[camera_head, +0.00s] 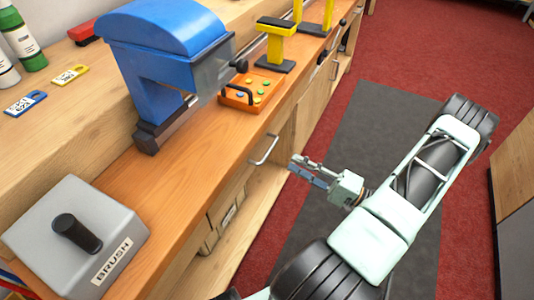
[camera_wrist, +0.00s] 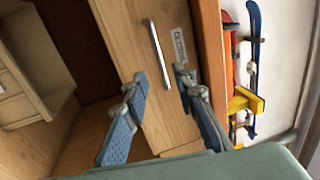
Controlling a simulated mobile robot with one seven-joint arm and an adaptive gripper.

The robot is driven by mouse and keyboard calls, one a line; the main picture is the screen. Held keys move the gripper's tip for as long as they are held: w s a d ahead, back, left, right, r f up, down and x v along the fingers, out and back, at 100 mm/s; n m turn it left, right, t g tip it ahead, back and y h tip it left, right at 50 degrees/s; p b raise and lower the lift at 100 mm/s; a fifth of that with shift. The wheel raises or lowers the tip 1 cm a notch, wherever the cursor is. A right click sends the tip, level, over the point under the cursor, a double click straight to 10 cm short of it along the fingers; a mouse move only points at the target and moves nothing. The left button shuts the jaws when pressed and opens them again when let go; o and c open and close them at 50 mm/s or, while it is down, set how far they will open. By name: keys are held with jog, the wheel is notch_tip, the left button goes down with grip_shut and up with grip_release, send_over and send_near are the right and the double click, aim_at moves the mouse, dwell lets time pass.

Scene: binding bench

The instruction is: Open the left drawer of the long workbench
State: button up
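The long workbench (camera_head: 160,195) runs diagonally through the head view, with an orange-brown wooden top. A drawer front with a pale metal bar handle (camera_head: 264,150) shows on its side below the top. In the wrist view the drawer front (camera_wrist: 125,30) is light wood with a partly readable label, and its bar handle (camera_wrist: 158,53) lies just beyond my fingertips. My gripper (camera_head: 308,171) is open and empty, facing the drawer. In the wrist view its two blue-padded fingers (camera_wrist: 158,80) are spread, with the handle between their lines and no clear contact. The drawer looks shut.
A blue machine (camera_head: 165,50), an orange button panel (camera_head: 250,90) and a grey box marked BRUSH (camera_head: 80,240) stand on the bench. Open shelving (camera_head: 230,210) lies under the bench. The grey floor mat (camera_head: 350,130) beside the bench is clear apart from my arm.

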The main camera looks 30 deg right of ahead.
aim_at(269, 151)
jog(key=x, duration=0.9)
jog(key=shift+w+a+b, duration=0.25)
jog(key=shift+b, duration=0.1)
grip_shut()
